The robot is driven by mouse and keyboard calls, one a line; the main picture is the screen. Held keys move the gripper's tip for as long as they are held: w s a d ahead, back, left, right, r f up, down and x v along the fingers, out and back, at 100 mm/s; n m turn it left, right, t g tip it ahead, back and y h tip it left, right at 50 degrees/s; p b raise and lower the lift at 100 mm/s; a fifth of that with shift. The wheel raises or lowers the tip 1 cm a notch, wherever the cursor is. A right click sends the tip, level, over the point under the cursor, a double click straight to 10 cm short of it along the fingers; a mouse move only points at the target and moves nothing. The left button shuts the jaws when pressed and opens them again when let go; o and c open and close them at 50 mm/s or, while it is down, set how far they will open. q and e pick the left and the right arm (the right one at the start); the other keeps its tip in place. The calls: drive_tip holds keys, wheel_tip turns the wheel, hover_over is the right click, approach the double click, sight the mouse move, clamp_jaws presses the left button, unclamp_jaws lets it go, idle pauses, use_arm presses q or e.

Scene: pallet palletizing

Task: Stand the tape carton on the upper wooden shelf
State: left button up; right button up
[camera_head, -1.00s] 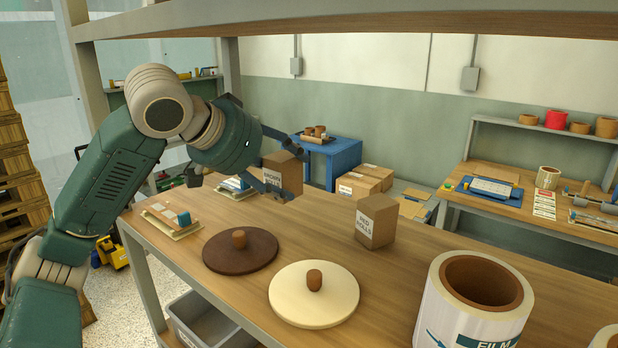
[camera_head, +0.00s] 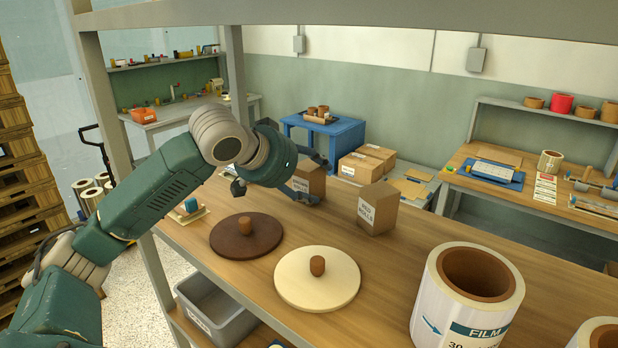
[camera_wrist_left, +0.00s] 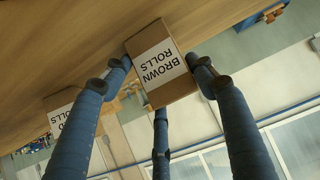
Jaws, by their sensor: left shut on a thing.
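The brown rolls carton (camera_head: 309,179) is a small brown box with a white label, at the far side of the wooden shelf (camera_head: 280,210). My left gripper (camera_head: 306,178) is shut on it, with the fingers around its sides. In the left wrist view the carton (camera_wrist_left: 163,66) shows its label "BROWN ROLLS" upside down between the fingers, close to the wooden surface. I cannot tell whether its base touches the shelf. A second carton, labelled "RED ROLLS" (camera_head: 377,209), stands upright on the shelf to the right. My right gripper is not in view.
A dark round lid (camera_head: 225,235) and a cream one (camera_head: 315,292) lie on the shelf in front. A large film roll (camera_head: 440,305) stands at the right. A shelf beam (camera_head: 400,15) crosses overhead, with an upright (camera_head: 105,110) at left.

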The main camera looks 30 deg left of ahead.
use_arm(q)
drive_tip(key=shift+r, duration=0.1)
drive_tip(key=o, duration=1.2)
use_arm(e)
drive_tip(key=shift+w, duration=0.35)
use_arm(q)
drive_tip(key=shift+o, duration=0.2)
drive_tip(key=shift+s, duration=0.1)
drive_tip(key=d+b+v, duration=0.1)
drive_tip(key=b+v, duration=0.1)
drive_tip(key=v, duration=0.9)
drive_tip(key=shift+s+a+r, duration=0.3)
drive_tip(key=shift+a, duration=0.15)
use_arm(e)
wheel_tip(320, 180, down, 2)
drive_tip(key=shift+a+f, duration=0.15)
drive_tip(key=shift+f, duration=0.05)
use_arm(q)
drive_tip(key=shift+b, duration=0.3)
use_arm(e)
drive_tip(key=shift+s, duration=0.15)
